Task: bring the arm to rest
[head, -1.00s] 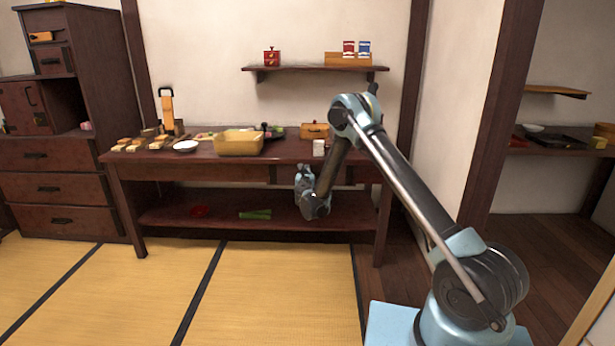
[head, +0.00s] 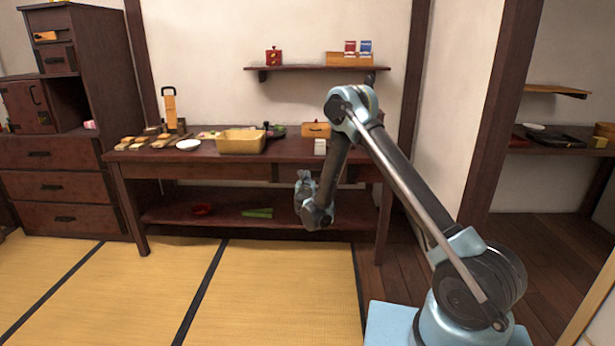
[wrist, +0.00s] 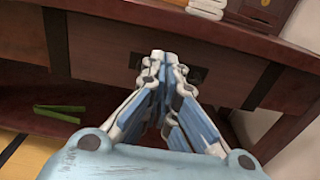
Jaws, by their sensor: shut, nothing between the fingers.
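My gripper (head: 303,178) hangs in front of the long dark wooden table (head: 190,173), below the level of its top. In the wrist view my gripper (wrist: 165,60) is shut, its fingertips together with nothing between them. The fingertips point toward the table's front face (wrist: 110,45); I cannot tell how far apart they are. My arm is bent at the elbow, the forearm reaching down to the wrist.
The tabletop holds a tan basket (head: 240,142), a white plate (head: 188,145) and a white stack (head: 320,147). The lower shelf holds a red dish (head: 202,209) and a green item (head: 257,213). A dark cabinet (head: 60,150) stands left. The tatami floor (head: 280,290) is clear.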

